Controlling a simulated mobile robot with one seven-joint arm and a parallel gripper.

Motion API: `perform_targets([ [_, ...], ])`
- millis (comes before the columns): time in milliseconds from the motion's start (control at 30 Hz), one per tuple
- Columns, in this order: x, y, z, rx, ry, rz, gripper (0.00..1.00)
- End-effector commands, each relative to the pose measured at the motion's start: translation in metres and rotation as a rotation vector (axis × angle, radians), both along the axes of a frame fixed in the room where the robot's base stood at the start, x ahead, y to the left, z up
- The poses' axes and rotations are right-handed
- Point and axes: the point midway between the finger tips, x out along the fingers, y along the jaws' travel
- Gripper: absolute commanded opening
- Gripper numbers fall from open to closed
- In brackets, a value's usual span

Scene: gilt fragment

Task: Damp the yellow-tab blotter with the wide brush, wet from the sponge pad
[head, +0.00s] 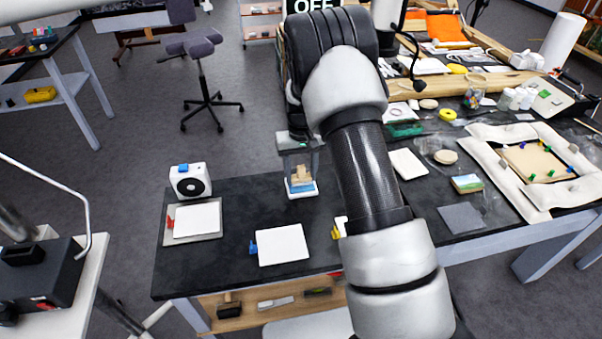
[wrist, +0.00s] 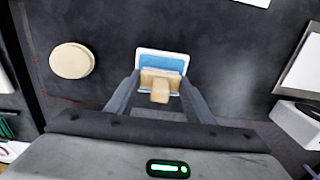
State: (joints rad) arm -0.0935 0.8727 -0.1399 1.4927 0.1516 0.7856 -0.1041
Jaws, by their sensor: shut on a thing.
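My gripper (head: 301,172) is shut on the wide brush (head: 301,178), a pale wooden block; its handle (wrist: 160,84) shows between the fingers in the wrist view. The brush is upright over the sponge pad (head: 302,190), a blue pad in a white tray that also shows in the wrist view (wrist: 163,64). The bristles are hidden, so I cannot tell whether they touch the pad. The yellow tab (head: 335,233) shows just left of my forearm, with a sliver of white beside it; the rest of its blotter is hidden behind my arm.
A blue-tab blotter (head: 282,245) and a red-tab blotter (head: 197,219) lie left on the dark bench (head: 235,205). A white box with a black dial (head: 190,181) stands behind the red-tab one. A round beige disc (head: 445,157) and a padded frame (head: 507,190) lie right.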

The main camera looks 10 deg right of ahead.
Motion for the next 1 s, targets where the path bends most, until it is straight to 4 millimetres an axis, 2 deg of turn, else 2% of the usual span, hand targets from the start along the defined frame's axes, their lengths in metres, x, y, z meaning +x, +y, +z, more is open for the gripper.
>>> perform_targets([
  [800, 0.000, 0.000, 0.064, 0.000, 0.000, 0.000, 0.30],
  [1000, 0.000, 0.000, 0.070, 0.000, 0.001, 0.000, 0.30],
])
